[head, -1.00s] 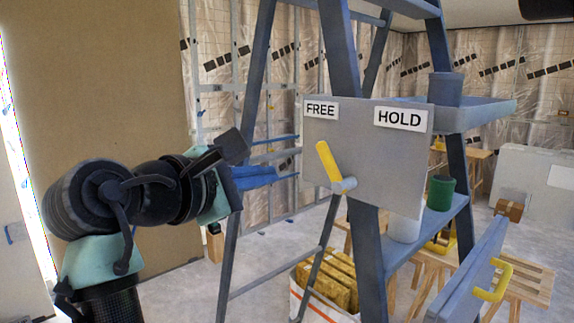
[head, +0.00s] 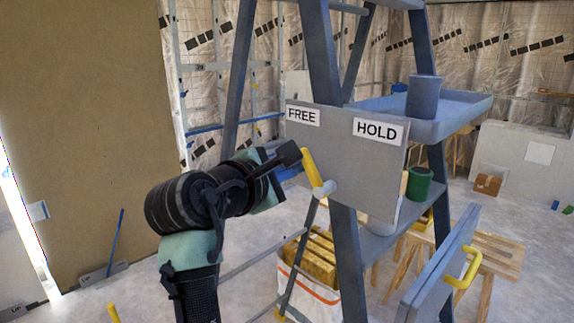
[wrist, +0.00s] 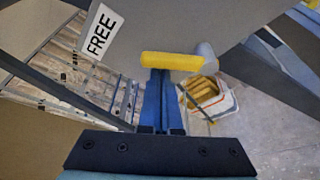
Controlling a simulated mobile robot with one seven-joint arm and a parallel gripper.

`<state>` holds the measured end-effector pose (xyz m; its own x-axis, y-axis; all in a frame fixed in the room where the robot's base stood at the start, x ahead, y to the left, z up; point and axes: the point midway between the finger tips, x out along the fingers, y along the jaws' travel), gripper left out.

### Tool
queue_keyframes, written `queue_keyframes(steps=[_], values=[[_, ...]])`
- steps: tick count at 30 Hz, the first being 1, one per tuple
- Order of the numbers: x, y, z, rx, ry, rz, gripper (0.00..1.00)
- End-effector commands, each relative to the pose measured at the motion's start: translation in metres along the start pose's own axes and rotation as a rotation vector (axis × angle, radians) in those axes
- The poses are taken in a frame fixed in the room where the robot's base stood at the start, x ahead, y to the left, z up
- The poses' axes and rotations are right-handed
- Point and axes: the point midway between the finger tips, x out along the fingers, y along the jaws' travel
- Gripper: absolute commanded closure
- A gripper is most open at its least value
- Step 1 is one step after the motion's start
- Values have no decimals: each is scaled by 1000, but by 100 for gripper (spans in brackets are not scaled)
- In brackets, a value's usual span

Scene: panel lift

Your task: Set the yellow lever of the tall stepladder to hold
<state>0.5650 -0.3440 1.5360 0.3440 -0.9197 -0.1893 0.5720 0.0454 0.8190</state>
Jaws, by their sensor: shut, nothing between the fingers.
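The yellow lever (head: 311,170) is on the grey plate (head: 345,150) of the tall stepladder (head: 325,75). It tilts up and left from its pale pivot, toward the FREE label (head: 303,116); the HOLD label (head: 377,131) is at the plate's upper right. My gripper (head: 292,173) is shut and empty, its blue fingers just left of the lever. In the wrist view the lever (wrist: 172,61) lies across the ends of the blue fingers (wrist: 159,90). I cannot tell whether they touch.
A blue cup (head: 424,97) stands on the ladder's tray (head: 465,108), and a green can (head: 419,184) on a lower shelf. A panel with a yellow handle (head: 462,270) is at lower right. A white bin of yellow blocks (head: 318,293) stands behind the ladder.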

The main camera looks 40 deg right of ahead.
Motion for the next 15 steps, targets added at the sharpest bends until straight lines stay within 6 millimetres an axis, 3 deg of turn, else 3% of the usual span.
queue_keyframes(steps=[15], values=[[-1, 0, 2, 46, -1, 15, 100]])
